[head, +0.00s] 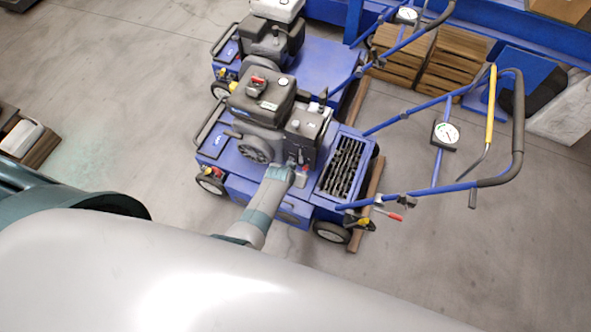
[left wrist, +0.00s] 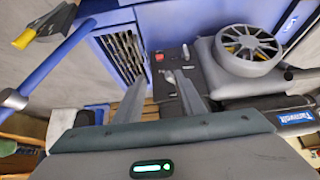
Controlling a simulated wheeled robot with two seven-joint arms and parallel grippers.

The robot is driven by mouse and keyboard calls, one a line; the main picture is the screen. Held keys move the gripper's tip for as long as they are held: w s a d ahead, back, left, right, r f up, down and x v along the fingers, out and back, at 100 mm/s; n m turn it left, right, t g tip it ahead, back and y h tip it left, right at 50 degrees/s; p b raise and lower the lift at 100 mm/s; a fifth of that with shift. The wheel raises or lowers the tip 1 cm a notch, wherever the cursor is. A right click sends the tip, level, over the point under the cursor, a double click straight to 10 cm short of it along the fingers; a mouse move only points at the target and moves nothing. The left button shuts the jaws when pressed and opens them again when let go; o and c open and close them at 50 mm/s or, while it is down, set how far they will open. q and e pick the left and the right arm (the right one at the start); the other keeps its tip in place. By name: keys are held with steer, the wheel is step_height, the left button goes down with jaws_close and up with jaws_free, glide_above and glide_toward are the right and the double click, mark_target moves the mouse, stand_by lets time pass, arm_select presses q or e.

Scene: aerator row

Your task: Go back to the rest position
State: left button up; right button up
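My left gripper (head: 285,172) reaches in front of the engine of the nearer blue aerator (head: 265,212) in the head view. In the left wrist view my left gripper (left wrist: 160,84) has its two fingers apart, with nothing seen held between them. Beyond the fingers is a dark control panel (left wrist: 172,68) with a small red switch (left wrist: 159,57). The round recoil cover (left wrist: 248,45) is to the right of it. I cannot tell whether the fingers touch the machine. My right gripper is in neither view.
A second blue aerator (head: 318,62) stands behind the nearer one. The nearer machine's handlebar (head: 516,125), with a yellow lever (head: 491,105) and a gauge (head: 446,134), extends right. Wooden crates (head: 455,62) stand at the back. Bare floor (head: 110,110) lies left of the machines.

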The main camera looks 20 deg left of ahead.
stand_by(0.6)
arm_select(q)
steer(key=s+a+f+m+g+b, duration=0.1)
steer(key=s+f+b, duration=0.1)
steer(key=s+f, duration=0.85)
steer(key=s+a+f+g+b, duration=0.15)
steer(key=s+f, duration=0.55)
steer(key=s, duration=0.7)
steer(key=s+a+f+g+b, duration=0.1)
steer(key=s+f, duration=0.1)
steer(key=s, duration=0.6)
steer(key=s+a+f+g+b, duration=0.1)
steer(key=s+f, duration=0.2)
steer(key=s, duration=0.6)
steer(key=s+a+f+m+g+b, duration=0.1)
steer(key=s+f, duration=0.2)
steer(key=s, duration=0.6)
steer(key=shift+a+b, duration=0.35)
steer(key=shift+b, duration=0.05)
